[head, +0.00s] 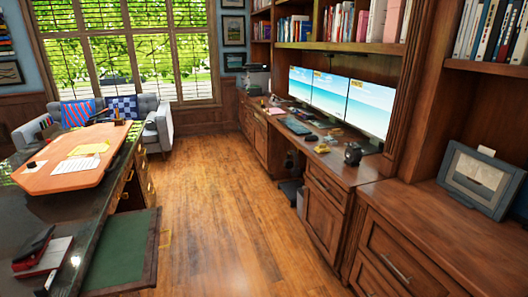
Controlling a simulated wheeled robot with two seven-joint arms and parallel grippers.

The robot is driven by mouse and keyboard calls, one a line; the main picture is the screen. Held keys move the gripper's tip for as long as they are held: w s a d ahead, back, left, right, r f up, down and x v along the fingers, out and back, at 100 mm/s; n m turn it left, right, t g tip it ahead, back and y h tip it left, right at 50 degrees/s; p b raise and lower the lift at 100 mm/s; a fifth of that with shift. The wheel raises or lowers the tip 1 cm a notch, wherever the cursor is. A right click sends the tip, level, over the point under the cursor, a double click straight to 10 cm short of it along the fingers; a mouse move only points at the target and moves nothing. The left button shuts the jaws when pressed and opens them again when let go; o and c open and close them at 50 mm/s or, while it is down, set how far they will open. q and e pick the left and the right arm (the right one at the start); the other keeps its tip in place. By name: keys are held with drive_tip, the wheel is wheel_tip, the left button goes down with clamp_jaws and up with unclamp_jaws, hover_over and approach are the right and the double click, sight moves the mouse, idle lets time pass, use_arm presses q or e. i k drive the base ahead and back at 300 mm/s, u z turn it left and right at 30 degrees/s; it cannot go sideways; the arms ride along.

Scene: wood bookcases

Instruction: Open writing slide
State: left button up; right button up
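The writing slide (122,252) appears at the lower left as a flat panel with a green surface and a dark wooden edge. It sticks out from the side of the dark desk (75,228) over the floor. A small gold-coloured piece (165,238) shows beside its right edge; I cannot tell whether it is a handle. The lower end of the panel lies near the bottom of the picture. Neither of my grippers shows in the head view.
Drawers with brass handles (149,190) face the aisle. The wooden floor (215,215) is clear. Bookcase cabinets (325,215) line the right; a sofa (158,122) stands behind.

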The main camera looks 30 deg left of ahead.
sight(124, 259)
drive_tip(key=z, duration=0.35)
drive_tip(key=k, duration=0.5)
drive_tip(key=z, duration=0.85)
drive_tip(key=i, duration=0.4)
drive_tip(key=u, duration=0.6)
drive_tip(key=i, duration=1.1)
drive_tip(key=u, duration=1.45)
drive_tip(key=i, duration=0.7)
drive_tip(key=u, duration=0.6)
